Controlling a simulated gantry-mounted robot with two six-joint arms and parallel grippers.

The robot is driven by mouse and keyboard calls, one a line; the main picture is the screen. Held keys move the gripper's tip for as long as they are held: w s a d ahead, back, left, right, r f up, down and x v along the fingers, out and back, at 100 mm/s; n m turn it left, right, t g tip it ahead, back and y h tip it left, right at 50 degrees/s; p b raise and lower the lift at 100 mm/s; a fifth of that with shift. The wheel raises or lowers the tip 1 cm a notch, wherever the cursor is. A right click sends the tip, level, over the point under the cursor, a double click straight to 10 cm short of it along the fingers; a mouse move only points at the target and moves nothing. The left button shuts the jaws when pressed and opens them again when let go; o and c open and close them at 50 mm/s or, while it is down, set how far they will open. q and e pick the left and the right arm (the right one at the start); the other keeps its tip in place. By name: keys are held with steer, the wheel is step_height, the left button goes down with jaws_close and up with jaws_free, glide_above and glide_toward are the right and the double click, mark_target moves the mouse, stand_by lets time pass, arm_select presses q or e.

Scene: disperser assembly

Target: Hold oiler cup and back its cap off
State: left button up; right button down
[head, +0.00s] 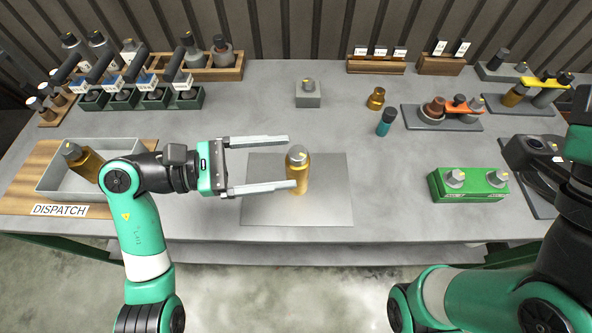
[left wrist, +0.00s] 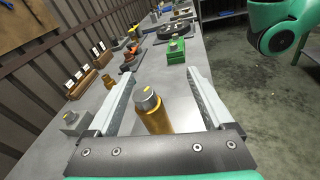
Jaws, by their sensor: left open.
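The oiler cup (head: 298,178) is an amber bottle standing upright on a grey mat (head: 330,207) near the middle of the bench. Its grey faceted cap (head: 297,155) sits on top with a small yellow mark. My left gripper (head: 290,162) is open, its two long fingers pointing right towards the cup, with the tips close to it. In the left wrist view the amber cup (left wrist: 156,120) and its cap (left wrist: 147,98) stand between the open fingers (left wrist: 165,92), apart from both. My right arm shows at the lower right, but its gripper is out of view.
A white tray (head: 52,178) on the wooden DISPATCH board holds another amber bottle at left. A grey block (head: 308,99), a small brass piece (head: 376,98) and a teal-bodied bottle (head: 386,122) stand behind the mat. A green block (head: 468,192) with two caps is at right.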

arm_select(q)
steer(key=a+f+n+b, duration=0.1)
steer(key=a+f, duration=0.1)
steer(key=f, duration=0.2)
steer(key=w+a+f+n+y+b, duration=0.1)
steer(key=f, duration=0.3)
steer(key=a+f+n+y+b, duration=0.1)
steer(key=a+f, duration=0.1)
steer(key=f, duration=0.2)
steer(key=shift+w+a+f+t, duration=0.3)
steer(key=shift+w+f, duration=0.05)
steer(key=shift+a+f+b, duration=0.15)
steer(key=shift+a+b, duration=0.15)
steer(key=shift+a, duration=0.15)
steer(key=shift+w+d, duration=0.15)
steer(key=shift+d, duration=0.1)
steer(key=b+x, duration=0.3)
steer(key=x, duration=0.5)
steer(key=shift+w+d+f, duration=0.1)
steer(key=shift+d, duration=0.1)
steer(key=shift+w+d+f, duration=0.1)
steer(key=shift+w+d, duration=0.1)
steer(key=shift+d, duration=0.35)
jaws_close()
